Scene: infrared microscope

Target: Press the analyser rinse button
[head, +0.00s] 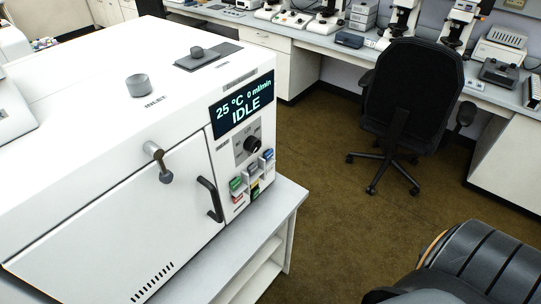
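The analyser (130,190) is a large white box on the left. Its dark display (243,105) reads 25 °C, 0 ml/min and IDLE. Below it on the front panel is a black round knob (252,145). Neither of my grippers is in view.
A dark door handle (210,199) and a protruding grey spout (158,160) stick out left of the buttons. The analyser stands on a white cabinet (285,215). A black office chair (410,95) stands behind. Brown floor is clear between them.

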